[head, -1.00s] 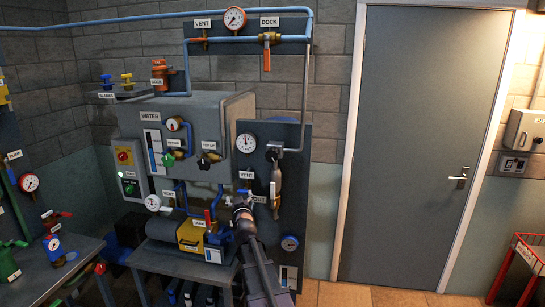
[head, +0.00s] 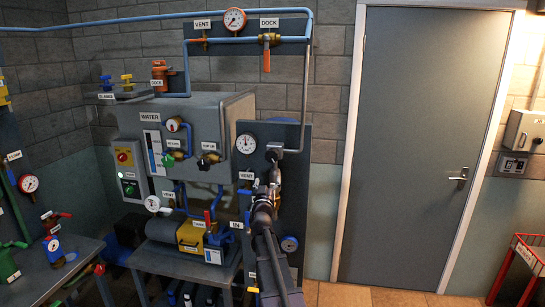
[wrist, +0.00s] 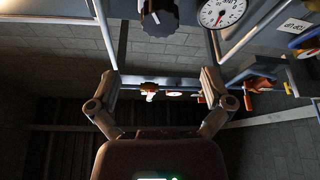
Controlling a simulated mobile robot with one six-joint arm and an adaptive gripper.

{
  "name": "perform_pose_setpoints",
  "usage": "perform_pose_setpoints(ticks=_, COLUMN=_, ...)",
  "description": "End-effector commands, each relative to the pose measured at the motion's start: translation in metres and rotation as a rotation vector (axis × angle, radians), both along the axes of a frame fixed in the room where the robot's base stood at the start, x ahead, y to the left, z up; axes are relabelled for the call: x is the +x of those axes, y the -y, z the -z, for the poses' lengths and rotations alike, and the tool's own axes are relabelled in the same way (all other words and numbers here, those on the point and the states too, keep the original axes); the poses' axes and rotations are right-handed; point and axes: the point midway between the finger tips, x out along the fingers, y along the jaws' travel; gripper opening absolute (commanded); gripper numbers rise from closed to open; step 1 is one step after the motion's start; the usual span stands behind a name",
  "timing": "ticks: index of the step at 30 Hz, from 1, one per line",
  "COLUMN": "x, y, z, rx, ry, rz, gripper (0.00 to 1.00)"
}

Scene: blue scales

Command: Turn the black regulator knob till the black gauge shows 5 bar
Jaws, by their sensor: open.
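The black regulator knob (head: 273,154) is on the dark upright panel, at the end of a grey pipe. It also shows at the top of the wrist view (wrist: 158,17), with a pale mark on its face. A round white-faced gauge with a dark rim (head: 246,144) sits left of the knob. In the wrist view the gauge (wrist: 222,11) is partly cut off and its reading is not clear. My gripper (wrist: 160,78) is open, with nothing between its fingers. In the head view my gripper (head: 274,183) is just below the knob, apart from it, hiding the brass fitting there.
A grey water tank (head: 205,110) with small valves stands left of the panel. A yellow and grey pump unit (head: 190,236) sits on a bench (head: 150,262) below it. The grey door (head: 420,140) is to the right, with clear floor before it.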

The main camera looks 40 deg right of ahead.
Motion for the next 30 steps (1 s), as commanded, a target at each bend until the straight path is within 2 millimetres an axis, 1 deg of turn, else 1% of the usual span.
perform_pose_setpoints(ticks=8, x=0.019, y=0.017, z=-0.012, rx=0.001, ry=-0.001, rz=0.000, gripper=1.00)
perform_pose_setpoints(ticks=24, x=0.072, y=0.070, z=-0.042, rx=0.001, ry=-0.001, rz=-0.001, gripper=1.00)
perform_pose_setpoints(ticks=30, x=0.085, y=0.082, z=-0.049, rx=0.000, ry=-0.002, rz=0.000, gripper=1.00)
